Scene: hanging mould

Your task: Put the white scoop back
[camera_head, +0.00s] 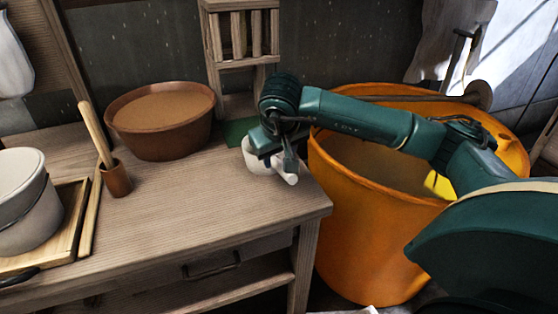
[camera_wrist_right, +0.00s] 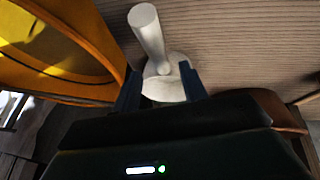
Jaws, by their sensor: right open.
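The white scoop (camera_head: 259,166) is at the right end of the wooden table, beside a green mat (camera_head: 238,131), with its handle toward the table's front right. My right gripper (camera_head: 276,158) is over the scoop and partly hides it. In the right wrist view, the scoop's pale bowl (camera_wrist_right: 165,86) lies between the two fingers of my open right gripper (camera_wrist_right: 160,74), and its handle (camera_wrist_right: 147,38) extends away from them. I cannot tell whether the fingers touch it. My left gripper is not in view.
A large orange barrel (camera_head: 360,225) stands right of the table (camera_head: 190,215), under my right arm. A brown bowl (camera_head: 160,148), a small cup with a wooden stick (camera_head: 117,180) and a white pot (camera_head: 25,215) stand on the table. A slatted wooden stand (camera_head: 215,60) is behind. The table's front middle is clear.

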